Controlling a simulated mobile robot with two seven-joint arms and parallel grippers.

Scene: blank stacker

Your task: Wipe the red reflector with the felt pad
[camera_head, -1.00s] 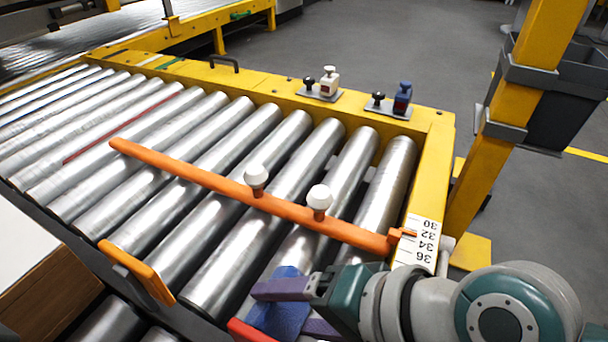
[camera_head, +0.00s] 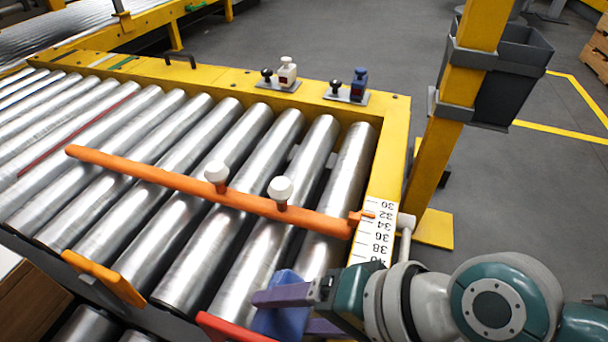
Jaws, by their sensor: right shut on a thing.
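My right gripper (camera_head: 283,312) is at the bottom middle, its purple fingers shut on a blue felt pad (camera_head: 288,319). The pad is over the near ends of the rollers. A flat red piece (camera_head: 230,328) lies just left of the pad at the bottom edge, partly cut off by the frame. It may be the red reflector, but I cannot tell for sure. I cannot tell whether the pad touches it. My left gripper is not in view.
An orange bar (camera_head: 150,174) with two white knobs lies across the steel rollers (camera_head: 227,155). An orange block (camera_head: 104,276) is at the near edge. A white unit (camera_head: 287,73) and a blue unit (camera_head: 359,84) stand on the yellow far rail. A yellow post (camera_head: 459,110) stands right.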

